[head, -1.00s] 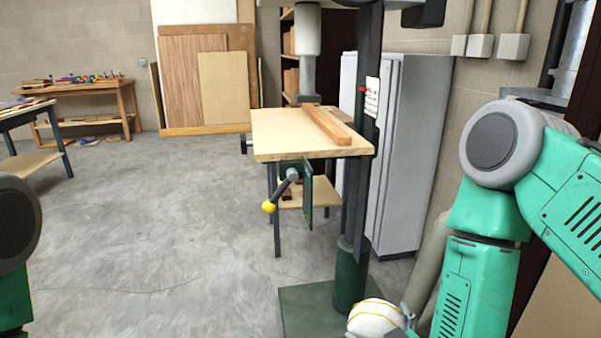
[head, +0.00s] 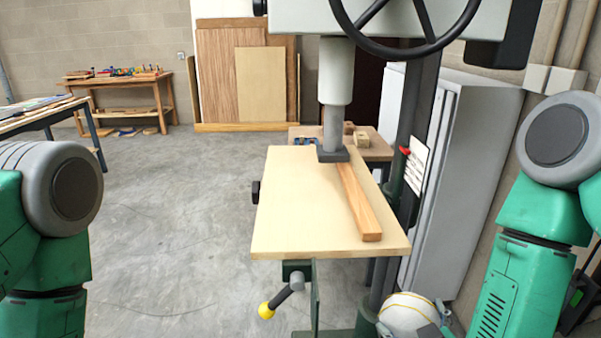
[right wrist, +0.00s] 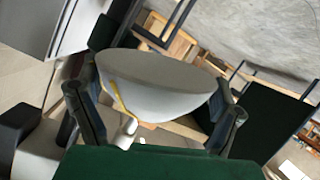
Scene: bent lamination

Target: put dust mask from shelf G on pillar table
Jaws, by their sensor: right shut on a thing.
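The dust mask (head: 408,311) is a white cup with yellow straps, low in the head view, right of the pillar table. My right gripper (head: 440,330) is shut on it, mostly cut off by the bottom edge. In the right wrist view the mask (right wrist: 160,88) sits between the two dark fingers (right wrist: 158,112). The pillar table (head: 300,205) is a pale wooden top on a pillar drill, with a wooden strip (head: 357,205) lying along its right side. The mask is lower than the top and apart from it. My left arm shows at the left, but its gripper is out of view.
The drill head and black handwheel (head: 410,25) hang over the table. A crank with a yellow knob (head: 266,310) sticks out below its front edge. A grey cabinet (head: 465,150) stands at the right. The left part of the tabletop is bare.

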